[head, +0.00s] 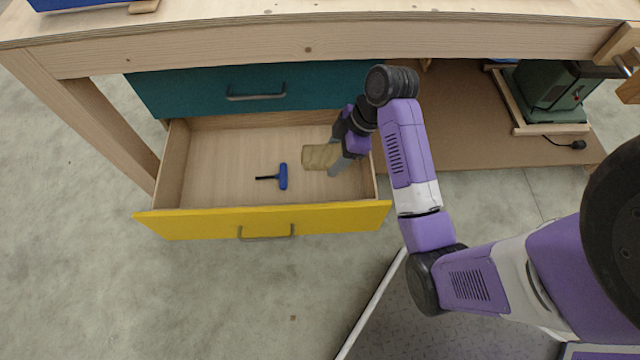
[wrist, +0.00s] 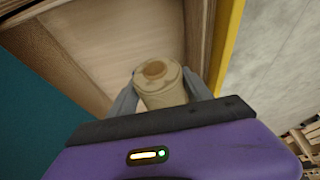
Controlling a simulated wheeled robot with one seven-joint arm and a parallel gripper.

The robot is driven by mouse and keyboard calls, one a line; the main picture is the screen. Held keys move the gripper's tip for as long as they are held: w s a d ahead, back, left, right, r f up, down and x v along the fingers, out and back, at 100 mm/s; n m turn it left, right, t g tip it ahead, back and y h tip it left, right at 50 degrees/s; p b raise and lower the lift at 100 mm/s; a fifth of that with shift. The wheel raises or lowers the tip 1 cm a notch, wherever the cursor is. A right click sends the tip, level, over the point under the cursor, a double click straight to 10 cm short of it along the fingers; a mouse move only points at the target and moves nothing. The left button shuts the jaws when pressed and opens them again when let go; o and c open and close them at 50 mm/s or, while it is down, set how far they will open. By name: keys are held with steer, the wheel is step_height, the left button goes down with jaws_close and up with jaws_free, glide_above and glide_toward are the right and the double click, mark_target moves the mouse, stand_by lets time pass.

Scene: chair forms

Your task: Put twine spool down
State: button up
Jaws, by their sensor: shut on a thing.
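The twine spool (head: 318,157) is a tan cylinder, seen in the head view over the right part of the open yellow-fronted drawer (head: 215,222). My gripper (head: 340,160) is shut on it. In the wrist view the spool (wrist: 160,82) sits between the two grey fingers of my gripper (wrist: 155,98), its round end with a brown core facing away from the palm. The drawer's bare wooden floor (wrist: 115,50) shows beyond it. I cannot tell whether the spool touches the drawer floor.
A blue-handled tool (head: 283,176) lies in the drawer, left of the spool. A closed teal drawer (head: 200,92) is above, under the wooden workbench (head: 280,40). A green machine (head: 545,88) stands under the bench at right. The drawer's left floor is clear.

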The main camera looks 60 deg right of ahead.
mark_target(327, 195)
step_height(327, 195, down, 18)
steer(key=b, duration=0.5)
steer(key=shift+f+b, duration=0.15)
steer(key=shift+b, duration=0.25)
steer(key=o, duration=1.6)
steer(key=shift+f, duration=0.1)
steer(key=shift+o, duration=0.2)
steer(key=p+v, duration=0.4)
steer(key=v, duration=0.8)
